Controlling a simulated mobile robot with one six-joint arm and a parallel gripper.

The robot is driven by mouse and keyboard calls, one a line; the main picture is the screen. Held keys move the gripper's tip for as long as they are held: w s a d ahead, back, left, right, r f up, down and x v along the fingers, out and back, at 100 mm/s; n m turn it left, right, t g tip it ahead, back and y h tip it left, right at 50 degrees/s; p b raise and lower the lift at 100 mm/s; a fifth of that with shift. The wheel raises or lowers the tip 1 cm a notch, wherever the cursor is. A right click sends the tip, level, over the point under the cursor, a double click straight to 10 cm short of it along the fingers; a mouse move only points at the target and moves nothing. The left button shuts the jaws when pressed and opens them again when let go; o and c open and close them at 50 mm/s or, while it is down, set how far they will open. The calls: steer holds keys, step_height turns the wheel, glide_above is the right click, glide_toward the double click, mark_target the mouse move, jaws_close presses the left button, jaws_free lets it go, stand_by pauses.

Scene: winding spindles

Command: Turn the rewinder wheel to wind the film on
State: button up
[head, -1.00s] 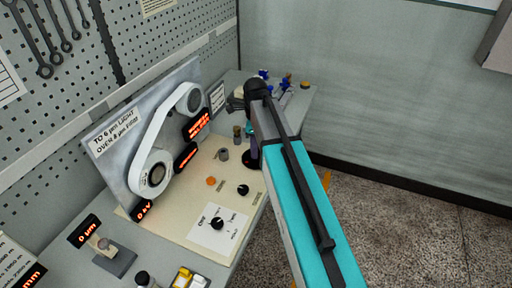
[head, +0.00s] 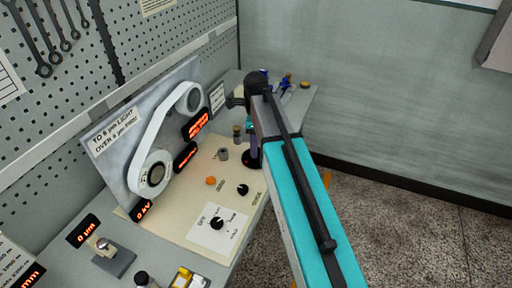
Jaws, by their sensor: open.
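A white film band (head: 160,127) runs around two spools on an upright grey panel. The lower spool (head: 153,174) has a dark hub, and the upper spool (head: 193,97) is farther back. No label marks which one is the rewinder wheel. My arm reaches in from the lower right, in turquoise and black. My gripper (head: 236,98) appears as a small dark shape left of the wrist, to the right of the upper spool in the picture and apart from it. It is open, with nothing visible in it. The wrist hides part of the bench behind.
Red displays (head: 196,124) sit by the film. A cream control plate (head: 190,212) carries a black dial (head: 217,223), an orange button (head: 211,181) and small posts. Blue-handled items (head: 287,82) lie at the bench's far end. A grey block (head: 114,262) stands in front. Floor at right is clear.

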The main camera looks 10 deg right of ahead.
step_height(320, 180, up, 12)
steer(key=b, duration=0.2)
steer(key=shift+b, duration=0.3)
stand_by(0.3)
stand_by(1.4)
